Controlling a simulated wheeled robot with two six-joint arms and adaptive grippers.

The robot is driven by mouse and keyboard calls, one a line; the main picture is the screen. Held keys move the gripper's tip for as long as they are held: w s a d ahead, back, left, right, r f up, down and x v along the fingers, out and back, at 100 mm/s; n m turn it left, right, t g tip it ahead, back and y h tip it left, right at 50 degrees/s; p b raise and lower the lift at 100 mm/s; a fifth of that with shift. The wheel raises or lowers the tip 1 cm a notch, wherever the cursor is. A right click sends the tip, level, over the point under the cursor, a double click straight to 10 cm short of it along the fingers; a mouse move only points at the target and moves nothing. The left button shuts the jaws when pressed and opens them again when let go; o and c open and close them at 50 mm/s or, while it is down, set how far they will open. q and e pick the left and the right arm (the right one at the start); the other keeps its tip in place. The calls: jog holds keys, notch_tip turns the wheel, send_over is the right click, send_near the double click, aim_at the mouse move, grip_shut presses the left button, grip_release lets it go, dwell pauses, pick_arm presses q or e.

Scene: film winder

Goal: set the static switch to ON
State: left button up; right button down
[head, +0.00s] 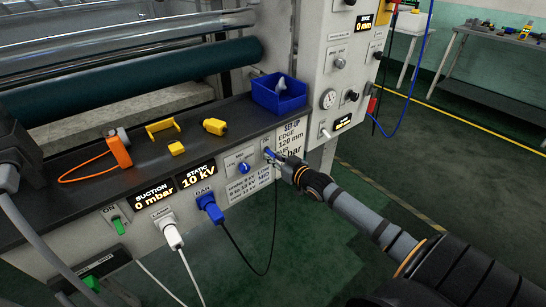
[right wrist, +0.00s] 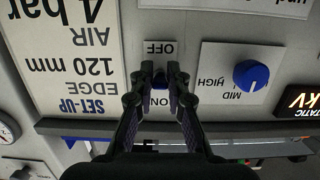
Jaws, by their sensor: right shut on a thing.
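The static display (head: 196,185) reads 10 kV. My left gripper is not in view.
A blue level knob (right wrist: 251,75) is beside the switch. A blue plug (head: 209,206) and a white plug (head: 171,234) with cables are in the panel. A blue bin (head: 279,97) and yellow and orange tools lie on the ledge above. Floor at right is clear.

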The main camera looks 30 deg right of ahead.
aim_at(270, 152)
notch_tip(270, 152, up, 2)
jog(key=g+p, duration=0.3)
jog(key=p, duration=0.1)
jog(key=shift+r, duration=0.15)
jog(key=g+p, duration=0.2)
jog(key=p, duration=0.1)
jog(key=g+p, duration=0.1)
jog(key=p, duration=0.2)
jog(key=shift+r+g+h+p, duration=0.3)
jog(key=shift+r+g, duration=0.1)
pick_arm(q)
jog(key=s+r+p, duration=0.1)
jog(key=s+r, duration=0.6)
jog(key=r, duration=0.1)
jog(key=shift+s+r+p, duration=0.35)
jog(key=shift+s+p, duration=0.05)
pick_arm(e)
jog(key=shift+w+f+g, duration=0.1)
jog(key=shift+g, duration=0.6)
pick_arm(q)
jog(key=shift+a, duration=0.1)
pick_arm(e)
jog(key=shift+f, duration=0.1)
jog(key=c, duration=1.3)
grip_release()
jog(key=shift+v, duration=6.05)
